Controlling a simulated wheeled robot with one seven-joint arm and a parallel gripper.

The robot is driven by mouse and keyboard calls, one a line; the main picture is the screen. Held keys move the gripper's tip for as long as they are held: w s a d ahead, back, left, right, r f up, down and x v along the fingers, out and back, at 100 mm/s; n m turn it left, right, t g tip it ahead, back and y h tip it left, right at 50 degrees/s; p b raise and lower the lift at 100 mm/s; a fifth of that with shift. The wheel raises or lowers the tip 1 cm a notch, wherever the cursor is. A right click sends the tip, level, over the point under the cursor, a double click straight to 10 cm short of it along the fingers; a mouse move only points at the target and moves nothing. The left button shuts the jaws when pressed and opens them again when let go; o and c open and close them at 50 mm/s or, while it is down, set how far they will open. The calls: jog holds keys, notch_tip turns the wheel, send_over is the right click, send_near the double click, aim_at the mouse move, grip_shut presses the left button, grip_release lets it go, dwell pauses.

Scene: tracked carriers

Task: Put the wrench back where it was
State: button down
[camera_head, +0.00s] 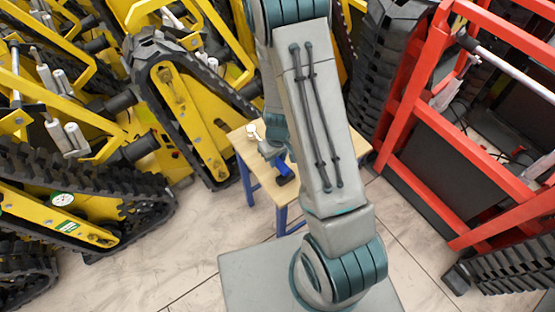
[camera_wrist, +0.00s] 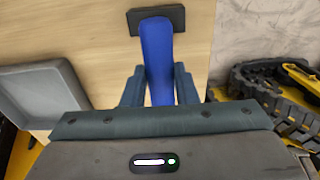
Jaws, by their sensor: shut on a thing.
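My gripper (camera_wrist: 159,82) is shut on a blue handle (camera_wrist: 156,50), with one dark finger on each side. A dark rectangular block (camera_wrist: 172,13) lies across the handle's far end; the whole looks more like a hammer than a wrench. In the head view the blue handle (camera_head: 285,168) shows over the wooden table (camera_head: 243,142), beside my arm. I cannot tell whether the tool touches the tabletop. I cannot make out a wrench for certain in either view.
A grey tray (camera_wrist: 42,68) is at the left in the wrist view. A small pale object (camera_head: 252,131) is near the table's left edge. Yellow tracked carriers (camera_head: 178,110) stand left and a red-framed one (camera_head: 410,85) right. Pale floor (camera_head: 190,245) is clear in front.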

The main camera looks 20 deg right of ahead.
jog(key=shift+f, duration=0.5)
jog(key=c, duration=1.1)
grip_release()
jog(key=shift+c, duration=0.2)
jog(key=s+a+r+m+t+p, duration=0.1)
jog(key=s+r, duration=0.2)
jog(key=r, duration=0.9)
jog(key=s+r+m+p, duration=0.1)
jog(key=s+r, duration=0.1)
jog(key=r, duration=1)
jog(key=s+r+m+t, duration=0.1)
jog(key=s+r, duration=0.7)
jog(key=shift+s+d+m, duration=0.4)
jog(key=shift+r, duration=0.1)
